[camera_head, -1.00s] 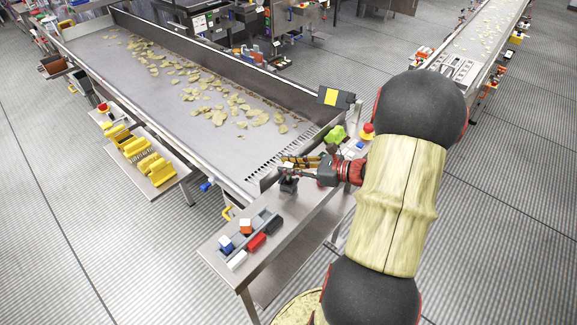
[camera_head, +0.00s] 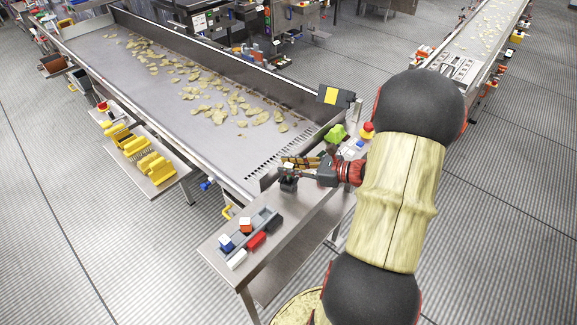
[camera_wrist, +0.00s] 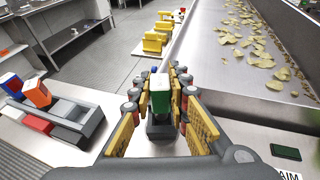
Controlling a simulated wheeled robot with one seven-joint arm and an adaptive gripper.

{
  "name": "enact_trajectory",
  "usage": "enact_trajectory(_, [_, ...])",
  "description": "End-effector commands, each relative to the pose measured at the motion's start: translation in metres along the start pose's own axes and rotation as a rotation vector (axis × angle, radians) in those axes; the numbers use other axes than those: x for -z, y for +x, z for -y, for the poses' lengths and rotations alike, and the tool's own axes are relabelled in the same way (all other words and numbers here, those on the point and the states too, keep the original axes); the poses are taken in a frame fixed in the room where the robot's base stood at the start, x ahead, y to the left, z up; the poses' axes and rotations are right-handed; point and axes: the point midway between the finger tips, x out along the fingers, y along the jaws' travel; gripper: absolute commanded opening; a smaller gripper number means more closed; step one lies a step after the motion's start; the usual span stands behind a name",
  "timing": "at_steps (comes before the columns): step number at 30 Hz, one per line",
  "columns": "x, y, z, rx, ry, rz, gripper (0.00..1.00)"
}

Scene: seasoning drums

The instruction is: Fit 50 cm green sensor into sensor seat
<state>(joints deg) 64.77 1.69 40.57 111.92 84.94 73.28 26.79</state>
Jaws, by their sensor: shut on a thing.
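The green sensor (camera_wrist: 161,97), a small block with a pale upper part, stands upright between the yellow-padded fingers of my gripper (camera_wrist: 160,106) in the wrist view. My gripper is shut on it. The dark sensor seat (camera_wrist: 160,130) is directly below or around the sensor's lower end; how deep the sensor sits is hard to tell. In the head view the seat (camera_head: 288,185) stands on the steel side table, with my gripper (camera_head: 297,165) right at it. The sensor is too small to make out there.
The conveyor (camera_head: 190,110) with chips runs beside the table. A bright green object (camera_head: 335,134) and a red button (camera_head: 367,131) stand behind my gripper.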

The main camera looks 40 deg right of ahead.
Motion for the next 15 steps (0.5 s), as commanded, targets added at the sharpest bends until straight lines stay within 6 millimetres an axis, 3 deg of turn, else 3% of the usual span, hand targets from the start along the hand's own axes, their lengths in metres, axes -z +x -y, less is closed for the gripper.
enact_trajectory(15, [0.0116, 0.0036, 0.0000, 0.000, 0.000, 0.000, 0.00])
